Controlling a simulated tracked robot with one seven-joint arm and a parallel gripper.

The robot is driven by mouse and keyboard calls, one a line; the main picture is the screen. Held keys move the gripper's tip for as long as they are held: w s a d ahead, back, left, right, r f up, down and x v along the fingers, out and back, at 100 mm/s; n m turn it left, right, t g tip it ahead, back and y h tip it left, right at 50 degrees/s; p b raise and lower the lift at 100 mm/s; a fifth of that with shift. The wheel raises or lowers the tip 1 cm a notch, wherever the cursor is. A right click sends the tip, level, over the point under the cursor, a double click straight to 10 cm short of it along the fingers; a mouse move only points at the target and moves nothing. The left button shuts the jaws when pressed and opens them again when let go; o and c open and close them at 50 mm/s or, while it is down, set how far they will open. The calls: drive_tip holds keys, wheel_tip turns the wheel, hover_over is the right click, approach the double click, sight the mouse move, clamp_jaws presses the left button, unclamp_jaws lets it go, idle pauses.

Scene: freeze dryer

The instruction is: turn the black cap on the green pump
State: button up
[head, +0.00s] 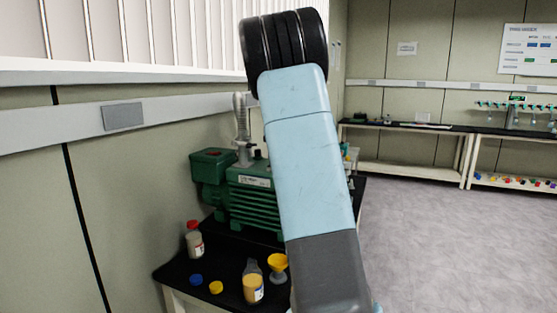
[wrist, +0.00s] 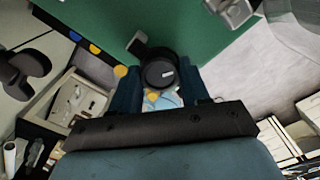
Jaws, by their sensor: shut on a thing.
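The green pump (head: 255,200) stands on a black bench top in the head view, partly hidden behind my arm. In the wrist view its flat green face (wrist: 222,60) fills the upper middle. The round black cap (wrist: 158,72), with a small pale mark on it, sits against that face. My gripper (wrist: 162,84) is shut on the black cap, one dark finger on each side of it. In the head view my arm hides the cap and the gripper.
On the bench (head: 180,272) stand a red-capped bottle (head: 194,240), a bottle of yellow powder (head: 252,284) and a yellow funnel (head: 278,264). Blue (head: 196,280) and yellow (head: 216,287) caps lie there too. A wall is close on the left; the floor (head: 430,240) at right is clear.

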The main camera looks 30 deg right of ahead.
drive_tip(key=o, duration=0.8)
wheel_tip(320, 180, up, 14)
drive_tip(key=shift+f, duration=0.15)
idle(0.4)
